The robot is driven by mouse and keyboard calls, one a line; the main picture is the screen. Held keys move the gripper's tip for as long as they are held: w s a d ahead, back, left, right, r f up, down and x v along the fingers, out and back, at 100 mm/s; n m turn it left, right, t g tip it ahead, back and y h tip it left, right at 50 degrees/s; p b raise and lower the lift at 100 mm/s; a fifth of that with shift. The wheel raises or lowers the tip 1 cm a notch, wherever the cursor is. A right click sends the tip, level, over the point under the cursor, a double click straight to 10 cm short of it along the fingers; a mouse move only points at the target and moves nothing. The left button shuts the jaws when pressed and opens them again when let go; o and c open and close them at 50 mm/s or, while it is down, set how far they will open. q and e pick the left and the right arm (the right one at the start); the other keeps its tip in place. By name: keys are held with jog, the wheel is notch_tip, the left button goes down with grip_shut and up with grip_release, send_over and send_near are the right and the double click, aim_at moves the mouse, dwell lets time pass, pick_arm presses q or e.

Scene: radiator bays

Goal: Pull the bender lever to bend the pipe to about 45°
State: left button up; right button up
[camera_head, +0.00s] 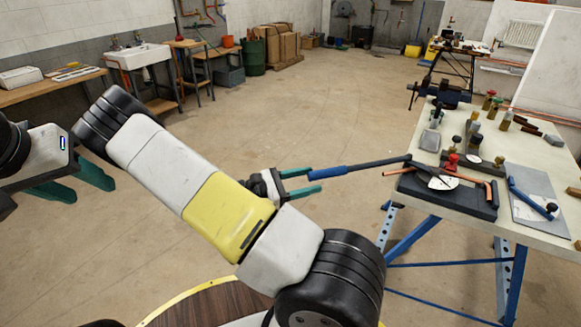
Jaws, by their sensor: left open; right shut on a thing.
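The pipe bender (466,203) sits on a dark base at the near left part of the workbench, with a pale round dial. Its lever (382,163) points left past the bench edge and ends in a blue grip (345,169). A copper pipe (398,171) lies in the bender; its left end sticks out beside the lever, and another copper end shows at the right. My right gripper (314,180) has its green fingers shut on the tip of the blue grip. My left gripper (74,184) is open and empty at the far left, away from the bench.
The workbench (455,130) holds a grey plate with a blue-handled tool (530,198), several small bottles and fittings, and a vise (445,93) at its far end. Blue legs stand below. The floor left of the bench is clear. A sink (140,56) stands far left.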

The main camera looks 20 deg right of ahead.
jog(key=shift+w+a, duration=0.1)
jog(key=shift+a, duration=0.85)
jog(key=shift+a, duration=0.15)
